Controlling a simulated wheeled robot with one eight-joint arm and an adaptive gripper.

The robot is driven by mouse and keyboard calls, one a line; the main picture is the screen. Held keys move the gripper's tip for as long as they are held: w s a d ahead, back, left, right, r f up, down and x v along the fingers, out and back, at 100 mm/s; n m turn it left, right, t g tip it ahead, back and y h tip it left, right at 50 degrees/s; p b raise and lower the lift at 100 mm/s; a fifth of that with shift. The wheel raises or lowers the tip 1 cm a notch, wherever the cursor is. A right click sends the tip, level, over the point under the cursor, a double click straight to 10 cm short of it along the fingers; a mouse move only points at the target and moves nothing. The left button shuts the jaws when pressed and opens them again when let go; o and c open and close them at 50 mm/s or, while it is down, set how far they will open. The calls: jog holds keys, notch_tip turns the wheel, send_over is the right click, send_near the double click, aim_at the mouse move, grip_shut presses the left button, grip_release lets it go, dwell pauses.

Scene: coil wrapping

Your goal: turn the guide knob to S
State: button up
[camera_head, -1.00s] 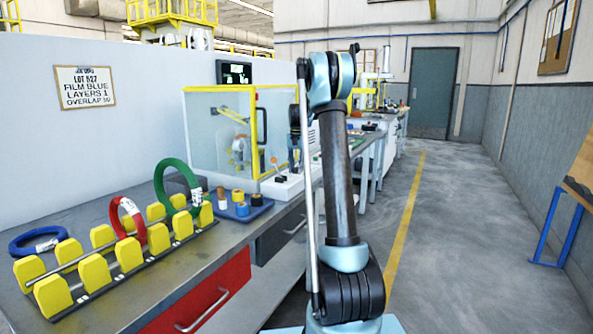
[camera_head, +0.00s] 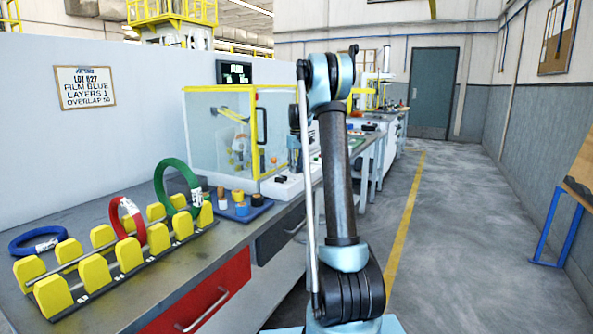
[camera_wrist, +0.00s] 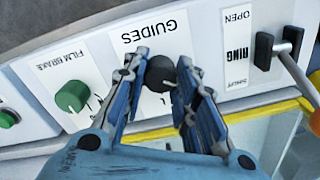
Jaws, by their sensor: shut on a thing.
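The guide knob (camera_wrist: 160,70) is a small dark knob on a white panel, by the label GUIDES, which reads upside down in the wrist view. My gripper (camera_wrist: 163,75) has its two blue fingers on either side of the knob and is shut on it. A letter mark shows just below the knob, partly between the fingers. The fingers hide much of the scale, so I cannot tell which letter the knob points at. In the head view, the control box (camera_head: 287,188) stands in front of the clear-walled machine.
A green FILM BRAKE knob (camera_wrist: 72,96) is left of the guide knob. The RING lever (camera_wrist: 291,75) with an orange handle is at the right. A yellow-edged clear guard (camera_wrist: 250,150) lies below the panel. Coil racks with several rings (camera_head: 129,214) stand on the bench.

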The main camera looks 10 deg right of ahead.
jog(key=shift+n, duration=2.2)
jog(key=o, duration=1.1)
jog(key=shift+r, duration=0.1)
notch_tip(320, 180, up, 12)
jog(key=shift+w+f, duration=0.15)
